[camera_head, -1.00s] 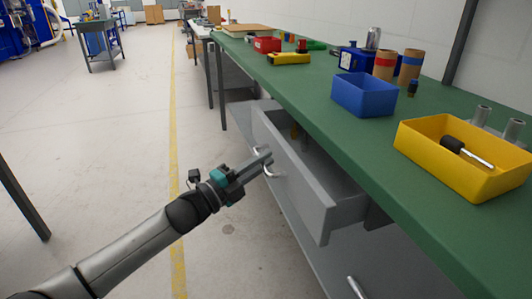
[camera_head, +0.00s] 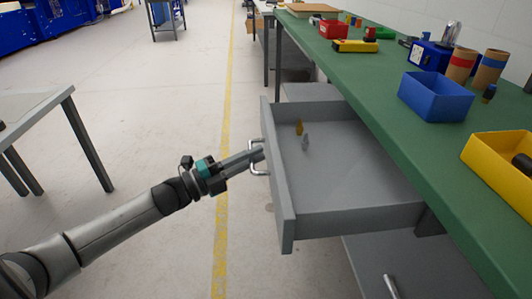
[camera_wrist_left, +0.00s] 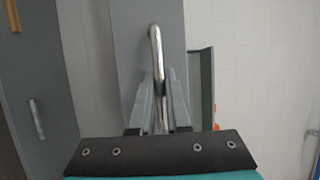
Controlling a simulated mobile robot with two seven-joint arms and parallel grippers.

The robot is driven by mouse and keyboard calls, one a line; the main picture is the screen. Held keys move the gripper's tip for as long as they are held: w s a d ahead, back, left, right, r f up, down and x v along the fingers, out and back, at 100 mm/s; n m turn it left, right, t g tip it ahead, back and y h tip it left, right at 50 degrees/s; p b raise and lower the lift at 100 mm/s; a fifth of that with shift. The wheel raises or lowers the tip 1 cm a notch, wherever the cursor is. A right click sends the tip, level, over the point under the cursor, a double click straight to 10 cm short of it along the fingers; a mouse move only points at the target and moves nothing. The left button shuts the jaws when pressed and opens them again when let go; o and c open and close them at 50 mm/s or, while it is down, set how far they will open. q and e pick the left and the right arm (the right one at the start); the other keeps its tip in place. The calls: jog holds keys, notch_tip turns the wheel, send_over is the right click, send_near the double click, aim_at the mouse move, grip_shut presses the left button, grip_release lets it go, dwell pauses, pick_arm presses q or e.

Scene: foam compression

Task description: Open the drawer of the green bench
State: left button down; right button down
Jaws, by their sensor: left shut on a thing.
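The green bench (camera_head: 345,64) runs along the right side of the head view. Its grey drawer (camera_head: 340,215) stands well out from under the top, and its inside shows. The silver drawer handle (camera_head: 254,170) is on the drawer's front face. My left gripper (camera_head: 260,155) is shut on the handle. In the left wrist view the handle (camera_wrist_left: 157,50) runs between the two fingers of the left gripper (camera_wrist_left: 160,85). My right gripper is not in view.
On the bench top are a blue bin (camera_head: 435,97), a yellow bin (camera_head: 490,145), cardboard tubes (camera_head: 490,68) and a red bin (camera_head: 333,29). A lower handle (camera_head: 391,287) shows beneath the drawer. A grey table (camera_head: 35,100) stands at left. The floor between is clear.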

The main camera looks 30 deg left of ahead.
pick_arm(q)
jog(key=shift+s+a, duration=0.15)
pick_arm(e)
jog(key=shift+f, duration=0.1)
pick_arm(q)
jog(key=c, duration=1.2)
grip_release()
jog(key=shift+o, duration=0.2)
